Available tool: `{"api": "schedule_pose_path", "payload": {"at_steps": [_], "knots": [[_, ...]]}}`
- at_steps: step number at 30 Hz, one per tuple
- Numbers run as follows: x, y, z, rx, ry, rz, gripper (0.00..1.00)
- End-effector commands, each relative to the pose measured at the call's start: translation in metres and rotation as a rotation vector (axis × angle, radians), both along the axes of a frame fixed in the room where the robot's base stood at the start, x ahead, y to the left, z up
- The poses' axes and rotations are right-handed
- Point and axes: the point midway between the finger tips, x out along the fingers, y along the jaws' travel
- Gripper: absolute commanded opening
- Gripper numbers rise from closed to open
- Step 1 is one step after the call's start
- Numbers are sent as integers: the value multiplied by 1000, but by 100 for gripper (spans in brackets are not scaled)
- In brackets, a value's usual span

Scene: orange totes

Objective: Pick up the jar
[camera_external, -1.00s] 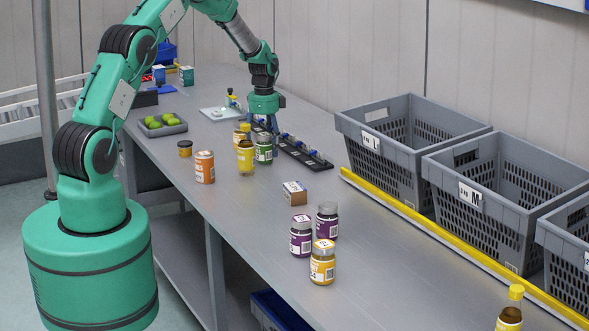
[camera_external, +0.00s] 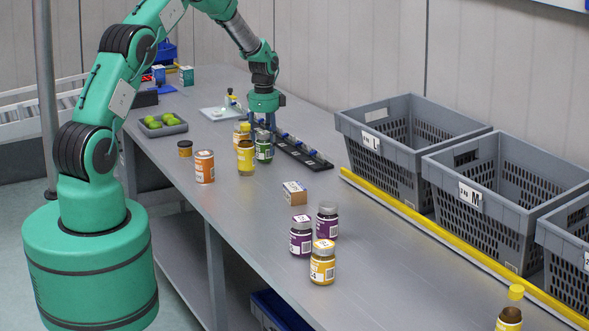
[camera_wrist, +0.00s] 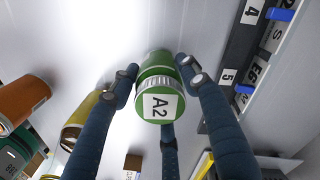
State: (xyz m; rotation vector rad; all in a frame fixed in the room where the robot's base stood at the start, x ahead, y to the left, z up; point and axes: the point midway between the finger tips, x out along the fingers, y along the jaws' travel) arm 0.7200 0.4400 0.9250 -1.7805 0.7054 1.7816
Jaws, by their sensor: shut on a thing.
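The jar is a green one with a metal-rimmed lid marked A2 (camera_wrist: 158,104). In the wrist view my gripper (camera_wrist: 158,73) has its blue fingers around it, with fingertips against its sides. In the external view the green jar (camera_external: 264,149) is upright under my gripper (camera_external: 262,124), partly hidden by the fingers. Whether its base is clear of the table is hard to tell.
Yellow-capped bottles (camera_external: 246,157) stand just left of the jar, with an orange can (camera_external: 204,167) farther left. A dark numbered rack (camera_external: 303,153) lies to the right. Grey totes (camera_external: 391,123) line the right side. Purple and yellow jars stand nearer the front.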

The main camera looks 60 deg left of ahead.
Motion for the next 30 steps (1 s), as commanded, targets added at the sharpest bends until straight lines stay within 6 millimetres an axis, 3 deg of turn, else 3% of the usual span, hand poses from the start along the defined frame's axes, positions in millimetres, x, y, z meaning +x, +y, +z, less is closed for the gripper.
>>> {"api": "schedule_pose_path", "payload": {"at_steps": [18, 30], "knots": [[1, 0, 84, 2, -3, 0, 6], [1, 0, 95, 1, -1, 0, 6]]}}
